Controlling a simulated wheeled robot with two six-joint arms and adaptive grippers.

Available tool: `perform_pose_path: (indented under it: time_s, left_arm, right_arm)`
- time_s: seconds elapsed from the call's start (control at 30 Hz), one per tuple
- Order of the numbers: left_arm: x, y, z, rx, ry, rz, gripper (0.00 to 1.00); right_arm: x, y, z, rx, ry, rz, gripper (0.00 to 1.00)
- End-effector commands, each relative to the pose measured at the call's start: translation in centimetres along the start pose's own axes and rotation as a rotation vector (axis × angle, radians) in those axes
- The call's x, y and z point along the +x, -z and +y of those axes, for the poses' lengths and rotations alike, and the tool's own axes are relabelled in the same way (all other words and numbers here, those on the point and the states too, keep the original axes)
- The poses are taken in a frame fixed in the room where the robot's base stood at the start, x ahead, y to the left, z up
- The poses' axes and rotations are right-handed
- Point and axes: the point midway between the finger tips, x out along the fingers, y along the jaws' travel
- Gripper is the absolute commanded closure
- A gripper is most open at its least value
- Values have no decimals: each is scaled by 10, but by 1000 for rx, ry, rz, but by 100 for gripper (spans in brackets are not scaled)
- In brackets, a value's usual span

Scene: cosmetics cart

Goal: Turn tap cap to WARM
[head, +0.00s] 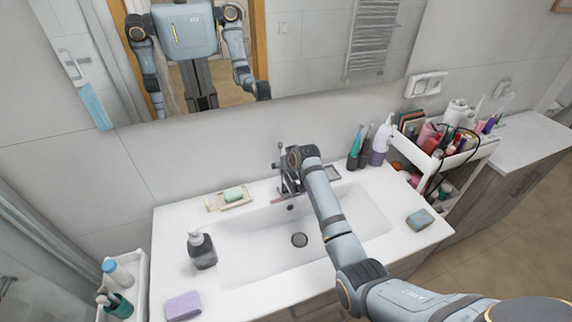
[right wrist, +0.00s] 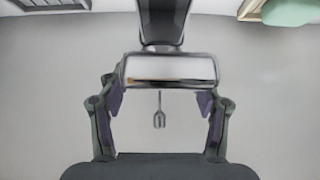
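The chrome tap (head: 279,194) stands at the back of the white sink, largely hidden in the head view by my right gripper (head: 287,178). In the right wrist view, the tap's broad shiny cap (right wrist: 170,70) is in front of my right gripper (right wrist: 161,95). One finger stands at each side of the tap, apart from each other. The pads look close to the cap's sides, but I cannot tell whether they touch it. A small thin lever-like part (right wrist: 159,118) shows between the fingers. No WARM mark is readable. My left gripper is not in view.
A soap dish (head: 216,205) with green soap is left of the tap. A dark soap pump (head: 201,250) and purple sponge (head: 183,306) are at the left. Bottles (head: 380,145) stand right of the tap. A loaded cart (head: 470,154) is beyond. The basin (head: 262,243) is empty.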

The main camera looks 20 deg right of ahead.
Motion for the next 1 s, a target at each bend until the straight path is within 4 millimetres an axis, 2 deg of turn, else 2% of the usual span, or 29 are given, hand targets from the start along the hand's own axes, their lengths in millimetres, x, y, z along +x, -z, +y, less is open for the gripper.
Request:
perform_pose_path:
  time_s: [0.37,0.47,0.8,1.0]
  left_arm:
    - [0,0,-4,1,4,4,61]
    - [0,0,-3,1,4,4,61]
    - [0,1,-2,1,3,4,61]
    - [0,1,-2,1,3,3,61]
  right_arm:
    - [-5,-2,0,0,0,-4,31]
    - [-20,-1,0,-1,0,-2,31]
    - [-96,1,1,-1,2,-3,31]
    - [-115,1,1,-1,3,-6,31]
